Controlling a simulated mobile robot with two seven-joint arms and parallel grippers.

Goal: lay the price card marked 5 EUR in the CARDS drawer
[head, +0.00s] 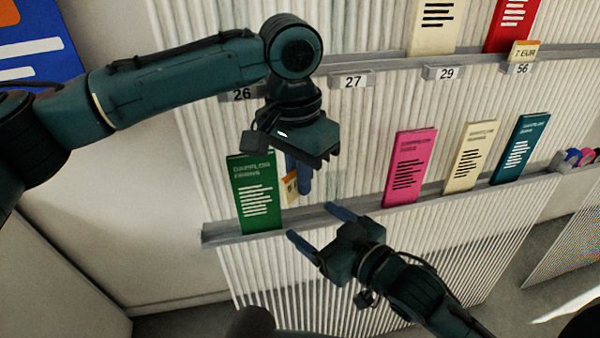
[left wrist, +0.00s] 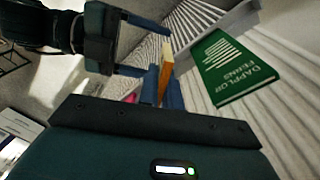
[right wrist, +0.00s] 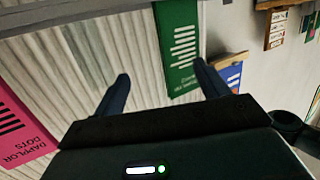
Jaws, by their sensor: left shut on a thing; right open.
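My left gripper (head: 301,186) is shut on a small orange-and-white price card (head: 291,190), just right of the green packet (head: 257,193) and above the lower ledge. Its print is partly hidden by the finger, so I cannot read the full price. In the left wrist view the card (left wrist: 166,74) shows orange between the fingers. My right gripper (head: 311,221) is open and empty, below and to the right of the card, near the ledge. No CARDS drawer shows in any view.
The lower ledge (head: 350,212) on the ribbed wall also carries pink (head: 410,165), cream (head: 470,155) and teal (head: 518,148) packets. Another price card (head: 524,51) stands at the upper ledge, above number tag 56. The ledge between the green and pink packets has no packet.

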